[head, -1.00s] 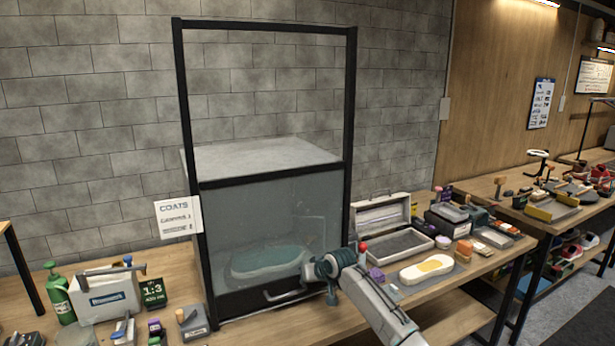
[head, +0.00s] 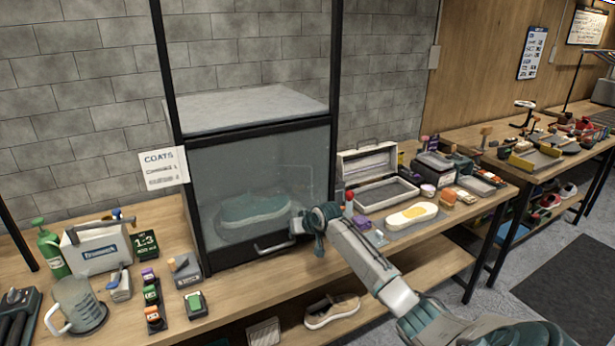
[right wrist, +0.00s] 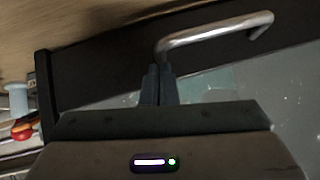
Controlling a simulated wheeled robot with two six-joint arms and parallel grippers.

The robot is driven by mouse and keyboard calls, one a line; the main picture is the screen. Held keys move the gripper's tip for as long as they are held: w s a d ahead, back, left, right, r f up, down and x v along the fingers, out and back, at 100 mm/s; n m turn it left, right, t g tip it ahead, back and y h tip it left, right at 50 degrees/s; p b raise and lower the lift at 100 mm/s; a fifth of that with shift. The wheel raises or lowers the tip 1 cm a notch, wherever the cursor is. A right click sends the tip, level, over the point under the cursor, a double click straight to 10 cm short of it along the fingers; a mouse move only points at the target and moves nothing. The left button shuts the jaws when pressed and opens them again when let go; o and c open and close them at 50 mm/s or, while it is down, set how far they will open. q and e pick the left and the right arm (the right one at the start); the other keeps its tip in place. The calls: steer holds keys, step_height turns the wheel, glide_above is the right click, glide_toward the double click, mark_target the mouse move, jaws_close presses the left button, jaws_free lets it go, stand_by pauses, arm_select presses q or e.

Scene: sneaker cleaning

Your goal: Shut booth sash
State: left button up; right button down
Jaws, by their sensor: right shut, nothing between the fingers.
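The booth sash (head: 262,180) is a glass panel in a black frame, low in its tall black guide frame, with its bottom rail at about bench level. Its top rail (head: 262,131) sits near the booth top. The sash handle (head: 274,246) is a pale bar on the bottom rail; it also shows in the right wrist view (right wrist: 215,32). My right gripper (head: 298,224) is at the sash's lower right, beside the handle. In the right wrist view its fingers (right wrist: 158,72) are shut and empty by one handle end; contact cannot be told. My left gripper is out of view.
A teal shoe form (head: 256,210) lies behind the glass. Left on the bench stand a green bottle (head: 50,248), a pitcher (head: 78,305) and small bottles. Right are an open case (head: 385,192) and a pale sole (head: 412,216). A shoe (head: 332,310) sits on the lower shelf.

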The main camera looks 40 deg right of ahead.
arm_select(q)
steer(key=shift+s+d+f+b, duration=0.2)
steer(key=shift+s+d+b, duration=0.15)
steer(key=shift+b, duration=0.35)
arm_select(e)
steer(key=w+r+v, duration=0.1)
steer(key=r+v, duration=0.1)
steer(key=v, duration=1)
steer(key=shift+d+r, duration=0.2)
steer(key=shift+d, duration=0.25)
steer(key=shift+w, duration=0.15)
